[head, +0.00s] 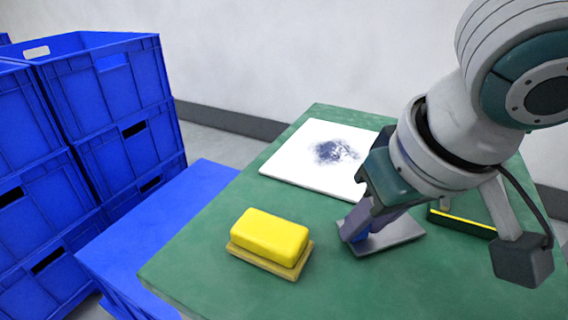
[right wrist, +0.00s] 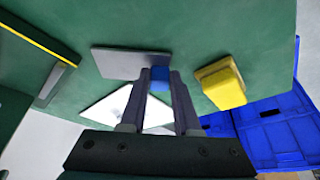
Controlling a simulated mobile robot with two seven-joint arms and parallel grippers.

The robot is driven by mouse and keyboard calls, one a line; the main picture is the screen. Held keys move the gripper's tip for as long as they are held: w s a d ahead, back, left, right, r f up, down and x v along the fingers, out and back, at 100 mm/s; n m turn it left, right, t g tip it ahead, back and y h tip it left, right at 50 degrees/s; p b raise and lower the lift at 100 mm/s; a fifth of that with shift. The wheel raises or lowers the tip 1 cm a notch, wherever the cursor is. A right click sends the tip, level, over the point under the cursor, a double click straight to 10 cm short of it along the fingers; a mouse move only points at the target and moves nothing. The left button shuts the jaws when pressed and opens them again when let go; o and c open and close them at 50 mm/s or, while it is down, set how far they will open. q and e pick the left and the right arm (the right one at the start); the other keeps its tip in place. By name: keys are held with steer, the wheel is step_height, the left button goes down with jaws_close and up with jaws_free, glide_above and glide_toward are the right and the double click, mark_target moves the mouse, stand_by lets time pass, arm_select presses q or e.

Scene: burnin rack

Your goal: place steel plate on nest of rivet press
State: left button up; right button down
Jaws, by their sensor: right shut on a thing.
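My right gripper (head: 356,226) reaches down over the green table. Its fingers are shut on a small blue block (head: 362,238), which also shows between the fingertips in the right wrist view (right wrist: 160,78). The block is at a flat grey metal plate (head: 392,238), also visible in the right wrist view (right wrist: 115,63). I cannot tell whether block and plate are joined, or whether this is the steel plate. The plate appears to lie on the table. I see nothing clearly recognisable as a rivet press or its nest. My left gripper is not in view.
A yellow block (head: 270,233) sits on a tan base (head: 268,263) at the green table's (head: 200,270) front left. A white board (head: 290,164) with a dark smudge lies behind. A dark yellow-edged item (head: 462,224) is at right. Blue crates (head: 110,95) stand left.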

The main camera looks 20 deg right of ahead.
steer(key=shift+f, duration=0.15)
steer(key=c, duration=0.6)
jaws_free()
steer(key=shift+c, duration=0.2)
